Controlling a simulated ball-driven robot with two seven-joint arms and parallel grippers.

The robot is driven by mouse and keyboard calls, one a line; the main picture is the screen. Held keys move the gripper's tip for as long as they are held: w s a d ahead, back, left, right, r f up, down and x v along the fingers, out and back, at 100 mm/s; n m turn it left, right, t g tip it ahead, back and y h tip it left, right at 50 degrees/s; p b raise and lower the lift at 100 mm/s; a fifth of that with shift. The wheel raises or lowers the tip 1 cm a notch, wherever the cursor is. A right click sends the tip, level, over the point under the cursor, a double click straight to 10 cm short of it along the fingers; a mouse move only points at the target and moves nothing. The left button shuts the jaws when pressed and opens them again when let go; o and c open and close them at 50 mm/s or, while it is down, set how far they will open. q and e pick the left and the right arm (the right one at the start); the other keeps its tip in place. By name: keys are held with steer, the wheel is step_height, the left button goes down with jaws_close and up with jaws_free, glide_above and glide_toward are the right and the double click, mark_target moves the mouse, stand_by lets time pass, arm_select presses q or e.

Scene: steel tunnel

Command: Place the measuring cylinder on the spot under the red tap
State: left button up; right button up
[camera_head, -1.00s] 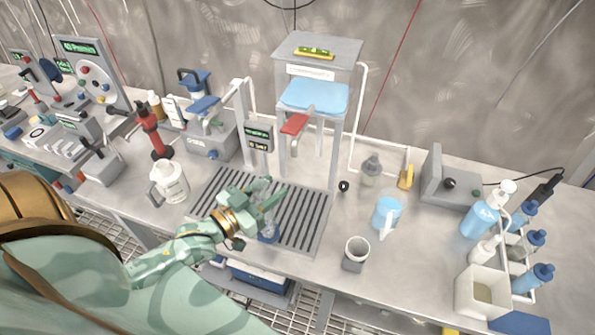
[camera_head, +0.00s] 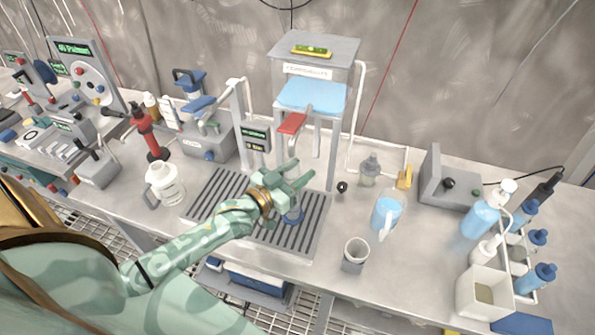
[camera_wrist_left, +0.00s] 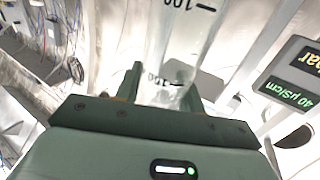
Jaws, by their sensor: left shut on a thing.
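My left gripper (camera_head: 291,184) is over the slatted drain grate and shut on the clear measuring cylinder. In the left wrist view the cylinder (camera_wrist_left: 180,45) stands between the two fingers of my left gripper (camera_wrist_left: 166,88), with black graduation marks on it. I cannot tell whether the base touches the grate. The red tap (camera_head: 292,123) is behind and above the gripper, on the front of the water unit. My right gripper is not in view.
The grate (camera_head: 215,205) has bare slats to the left. A white jug (camera_head: 165,186) stands left of it. A display box (camera_head: 255,135) stands behind the grate.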

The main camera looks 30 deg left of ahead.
arm_select(q)
steer(key=o, duration=1.3)
steer(key=shift+f, duration=0.1)
steer(key=shift+s, duration=0.2)
steer(key=p+v, duration=0.1)
steer(key=v, duration=1)
steer(key=shift+s+a, duration=0.2)
steer(key=shift+s, duration=0.1)
